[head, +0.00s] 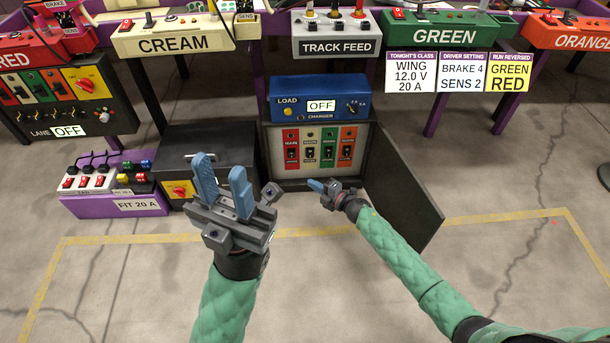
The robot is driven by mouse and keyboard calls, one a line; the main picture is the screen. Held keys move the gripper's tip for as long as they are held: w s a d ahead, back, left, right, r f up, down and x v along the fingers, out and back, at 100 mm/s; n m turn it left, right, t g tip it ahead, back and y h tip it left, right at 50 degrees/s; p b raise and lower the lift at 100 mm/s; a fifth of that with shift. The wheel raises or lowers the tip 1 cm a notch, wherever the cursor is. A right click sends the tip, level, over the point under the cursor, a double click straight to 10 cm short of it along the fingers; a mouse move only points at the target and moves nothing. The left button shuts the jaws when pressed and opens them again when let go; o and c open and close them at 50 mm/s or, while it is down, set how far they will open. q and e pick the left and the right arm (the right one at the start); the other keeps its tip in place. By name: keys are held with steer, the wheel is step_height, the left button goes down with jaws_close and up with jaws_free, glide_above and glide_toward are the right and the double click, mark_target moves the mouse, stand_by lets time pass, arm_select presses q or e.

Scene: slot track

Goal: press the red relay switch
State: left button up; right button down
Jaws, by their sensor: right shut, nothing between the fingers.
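An open grey cabinet (270,178) stands low in the middle with a row of red, cream, green and orange switch plates inside. The red plate (292,149) is the leftmost; its lettering is too small to read surely. My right gripper (316,186) is shut and empty. It appears just below the switch row, to the right of and below the red plate, pointing left and up. My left gripper (221,172) is open and empty, fingers up, left of the cabinet and in front of a dark box (205,145).
The cabinet's dark door (402,190) hangs open to the right, beside my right forearm. A blue charger (320,98) sits on the cabinet. A purple tray (120,203) and lane panel (68,103) stand left. The floor in front is clear inside yellow tape.

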steer(key=shift+f+v, duration=0.2)
steer(key=shift+v, duration=0.75)
